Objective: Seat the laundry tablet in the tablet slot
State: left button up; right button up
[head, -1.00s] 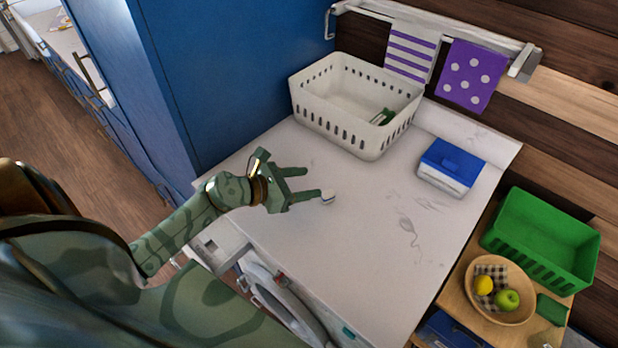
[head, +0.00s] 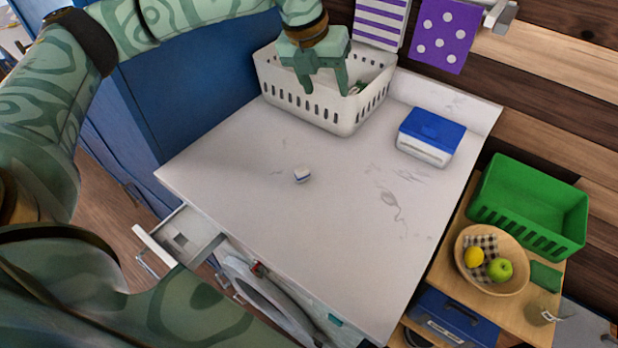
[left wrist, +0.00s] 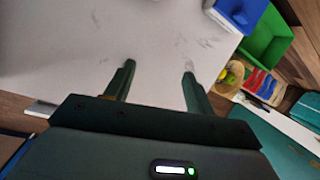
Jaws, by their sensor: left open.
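The laundry tablet (head: 302,175), a small white block with a dark blue part, lies alone on the pale countertop (head: 250,200) in the head view. The washer's white drawer (head: 197,245) stands pulled out below the counter's front left edge. A small grey recess (head: 180,240) shows inside it; I cannot tell for sure that it is the tablet slot. My left gripper (head: 323,88) is open and empty, fingers down, in front of the white basket and well beyond the tablet. Its spread fingers also show in the left wrist view (left wrist: 158,72). The right gripper is out of view.
A white slotted basket (head: 345,120) and a blue-lidded box (head: 431,136) stand at the counter's back. A green crate (head: 530,208) and a fruit bowl (head: 492,260) sit on a wooden stand at right. The counter around the tablet is clear.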

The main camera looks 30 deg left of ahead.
pick_arm(q)
notch_tip(320, 180, down, 3)
jog(key=s+a+n+g+y, duration=0.1)
jog(key=s+a+n+g, duration=0.1)
jog(key=s+n, duration=0.15)
jog(key=n+g+b, duration=0.1)
jog(key=n+b, duration=0.1)
jog(key=n, duration=0.5)
send_over(302, 169)
jog(key=shift+y, duration=0.3)
notch_tip(302, 169, down, 11)
jog(key=shift+s+f, duration=0.1)
jog(key=shift+s, duration=0.05)
jog(key=f, duration=0.2)
jog(key=f+b, duration=0.1)
jog(key=f, duration=0.2)
jog(key=shift+w+f, duration=0.2)
jog(key=shift+f, duration=0.1)
jog(key=c, duration=1.1)
jog(key=shift+r, duration=0.1)
jog(key=shift+c, duration=0.2)
